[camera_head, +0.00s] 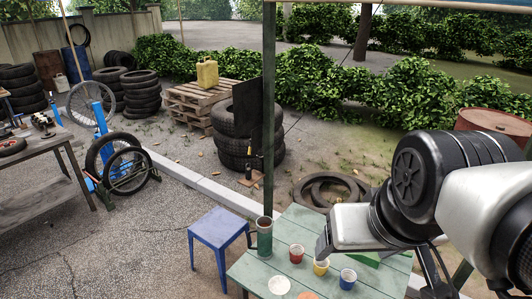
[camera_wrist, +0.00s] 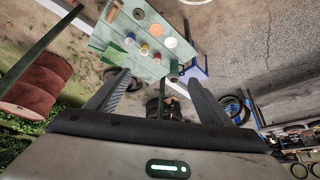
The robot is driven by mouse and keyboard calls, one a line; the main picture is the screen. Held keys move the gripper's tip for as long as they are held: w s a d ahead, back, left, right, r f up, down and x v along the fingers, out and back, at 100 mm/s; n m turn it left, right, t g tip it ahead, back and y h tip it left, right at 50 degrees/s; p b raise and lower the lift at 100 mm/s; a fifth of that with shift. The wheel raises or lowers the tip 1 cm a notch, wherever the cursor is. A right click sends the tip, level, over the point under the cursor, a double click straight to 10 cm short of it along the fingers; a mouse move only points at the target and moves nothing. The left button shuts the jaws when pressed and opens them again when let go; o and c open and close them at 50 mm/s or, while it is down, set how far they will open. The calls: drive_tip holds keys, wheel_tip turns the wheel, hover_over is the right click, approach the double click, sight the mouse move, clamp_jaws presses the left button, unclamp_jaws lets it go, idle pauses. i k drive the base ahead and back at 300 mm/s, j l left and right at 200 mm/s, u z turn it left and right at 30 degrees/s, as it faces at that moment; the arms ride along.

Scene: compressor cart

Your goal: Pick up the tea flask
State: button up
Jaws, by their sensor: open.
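The tea flask, seemingly the dark green upright cylinder (camera_head: 264,238) with a brownish top, stands on the green plank table (camera_head: 250,270) near its far left corner. In the wrist view it seems to be the small green shape (camera_wrist: 174,67) at the table's edge, beyond the fingers. My gripper (camera_wrist: 160,82) is open with nothing between its fingers. In the head view my gripper (camera_head: 323,245) is over the right part of the table, to the right of the flask and apart from it. Its fingers are mostly hidden there.
A red cup (camera_head: 296,253), yellow cup (camera_head: 321,266) and blue cup (camera_head: 348,279) stand in a row right of the flask. A pale disc (camera_head: 279,286) lies in front. A green post (camera_head: 269,110) rises close behind the flask. A blue stool (camera_head: 215,228) stands left.

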sight(264, 224)
drive_tip(key=j+z, duration=0.1)
drive_tip(key=z, duration=0.3)
drive_tip(key=j+z, duration=0.1)
drive_tip(key=z, duration=0.35)
drive_tip(key=j+z, duration=0.1)
drive_tip(key=z, duration=0.3)
drive_tip(key=j+z, duration=0.4)
drive_tip(key=j, duration=0.15)
drive_tip(key=k+j+z, duration=0.15)
drive_tip(key=j+z, duration=0.25)
drive_tip(key=k+j, duration=0.15)
drive_tip(key=j, duration=0.25)
drive_tip(key=k+j+z, duration=0.1)
drive_tip(key=j, duration=0.3)
drive_tip(key=k+j, duration=0.15)
drive_tip(key=j, duration=0.25)
drive_tip(key=k+j+z, duration=0.1)
drive_tip(key=j, duration=0.3)
